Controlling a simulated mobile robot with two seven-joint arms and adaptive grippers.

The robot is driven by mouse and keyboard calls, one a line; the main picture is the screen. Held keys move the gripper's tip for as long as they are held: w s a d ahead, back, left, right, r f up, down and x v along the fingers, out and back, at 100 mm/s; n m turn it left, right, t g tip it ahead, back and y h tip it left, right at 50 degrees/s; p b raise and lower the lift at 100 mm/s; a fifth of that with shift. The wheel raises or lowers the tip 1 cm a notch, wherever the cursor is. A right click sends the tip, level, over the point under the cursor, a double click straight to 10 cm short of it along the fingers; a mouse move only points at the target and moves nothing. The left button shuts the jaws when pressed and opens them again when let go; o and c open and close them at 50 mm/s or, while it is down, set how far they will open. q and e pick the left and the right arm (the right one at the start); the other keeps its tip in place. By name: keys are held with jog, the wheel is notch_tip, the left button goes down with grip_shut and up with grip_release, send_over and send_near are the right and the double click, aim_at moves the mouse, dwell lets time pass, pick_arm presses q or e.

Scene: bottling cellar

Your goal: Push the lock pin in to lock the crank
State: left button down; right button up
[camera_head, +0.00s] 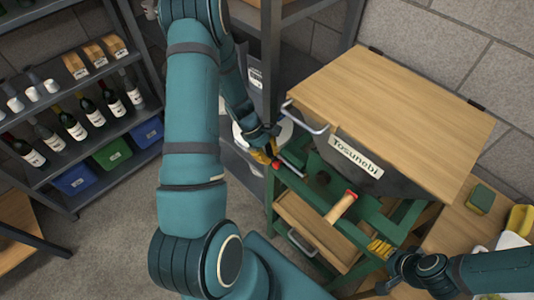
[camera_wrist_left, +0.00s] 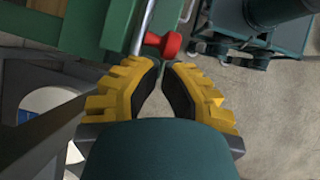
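The lock pin's red knob (camera_head: 276,165) shows at the left side of the green frame (camera_head: 315,192). In the left wrist view the knob (camera_wrist_left: 166,45) lies just beyond my fingertips, with a metal rod beside it. My left gripper (camera_head: 264,152) is close to the knob; its yellow fingers (camera_wrist_left: 161,68) nearly meet at the tips with nothing between them. I cannot tell whether they touch the knob. The crank's wooden handle (camera_head: 341,208), with a red end, slants over the frame. My right gripper (camera_head: 380,249) is at the frame's right front; its opening is unclear.
A wooden lid (camera_head: 390,110) with a name plate covers the machine. A wooden drawer (camera_head: 313,233) is below the frame. Bottle shelves (camera_head: 75,130) with bins stand at left. A sponge (camera_head: 481,199) lies on the right-hand table.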

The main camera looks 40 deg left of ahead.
aim_at(277, 163)
pick_arm(q)
jog(key=shift+s+d, duration=0.15)
jog(key=shift+d, duration=1.6)
jog(key=shift+a+r, duration=0.1)
jog(key=v, duration=1.1)
jog(key=shift+a+r, duration=0.2)
jog(key=shift+r, duration=0.2)
